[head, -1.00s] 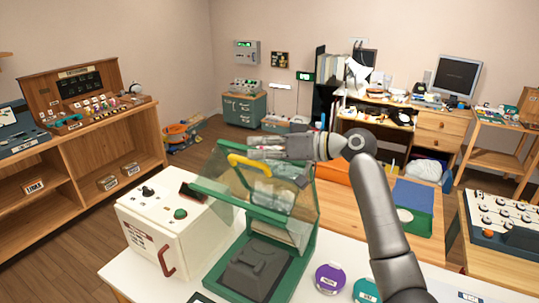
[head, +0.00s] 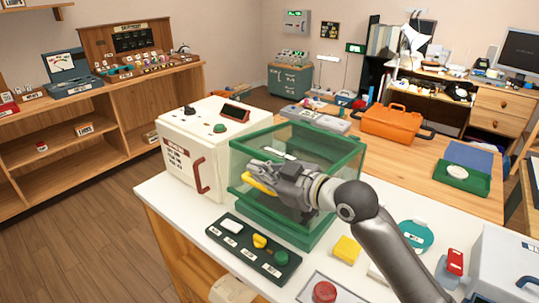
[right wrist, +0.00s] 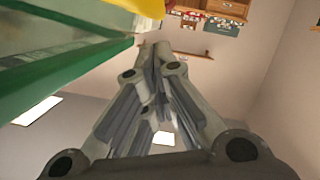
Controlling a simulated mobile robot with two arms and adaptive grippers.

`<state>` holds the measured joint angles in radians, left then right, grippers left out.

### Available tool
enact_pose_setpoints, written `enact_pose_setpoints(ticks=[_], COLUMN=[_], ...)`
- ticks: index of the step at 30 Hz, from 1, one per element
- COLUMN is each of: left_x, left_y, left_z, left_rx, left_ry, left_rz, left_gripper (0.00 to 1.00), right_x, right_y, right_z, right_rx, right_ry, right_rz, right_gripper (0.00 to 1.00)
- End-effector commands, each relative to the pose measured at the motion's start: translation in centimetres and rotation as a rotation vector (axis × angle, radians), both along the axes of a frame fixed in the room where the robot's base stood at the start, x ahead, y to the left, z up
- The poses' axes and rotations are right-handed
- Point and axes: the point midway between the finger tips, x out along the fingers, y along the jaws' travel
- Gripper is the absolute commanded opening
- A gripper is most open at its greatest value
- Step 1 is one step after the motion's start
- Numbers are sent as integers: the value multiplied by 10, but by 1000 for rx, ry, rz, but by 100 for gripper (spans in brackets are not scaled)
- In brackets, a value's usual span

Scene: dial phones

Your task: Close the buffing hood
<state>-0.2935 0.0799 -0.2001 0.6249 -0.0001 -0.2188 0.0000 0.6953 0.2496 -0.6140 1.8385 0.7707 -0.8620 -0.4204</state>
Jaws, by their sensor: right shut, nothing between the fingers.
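The buffing hood (head: 323,137) is a clear box with a green frame on the white table, and it now looks lowered over its green base (head: 290,232). Its yellow handle (head: 259,187) is on the front side. My right gripper (head: 258,172) is at the handle, its fingers shut with nothing between them, and partly hides the handle and hood front. In the right wrist view the shut fingertips (right wrist: 156,50) are just beside the yellow handle (right wrist: 138,8) and the green frame (right wrist: 60,78). Contact cannot be told. My left gripper is not in view.
A white machine (head: 200,145) with a red handle stands left of the hood. A black button panel (head: 252,248), a yellow block (head: 346,249) and a red button (head: 324,291) are in front. A teal disc (head: 415,235) lies to the right of my arm.

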Motion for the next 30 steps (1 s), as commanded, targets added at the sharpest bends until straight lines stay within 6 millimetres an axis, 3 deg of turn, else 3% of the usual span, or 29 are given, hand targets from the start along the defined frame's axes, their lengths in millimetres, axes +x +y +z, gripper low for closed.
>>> enact_pose_setpoints(ticks=[1,3,12,30], left_x=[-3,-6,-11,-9], left_y=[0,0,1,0], left_z=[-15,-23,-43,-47], left_rx=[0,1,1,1], left_ry=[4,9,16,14], left_rz=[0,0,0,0], left_gripper=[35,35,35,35], right_x=[-2,-3,-3,-2], right_y=[1,2,2,1], right_z=[-22,-37,-79,-94], right_rx=[-22,-47,-62,-69], right_ry=[-29,-66,-92,-81], right_rz=[0,0,-1,-2], right_gripper=[0,0,0,0])
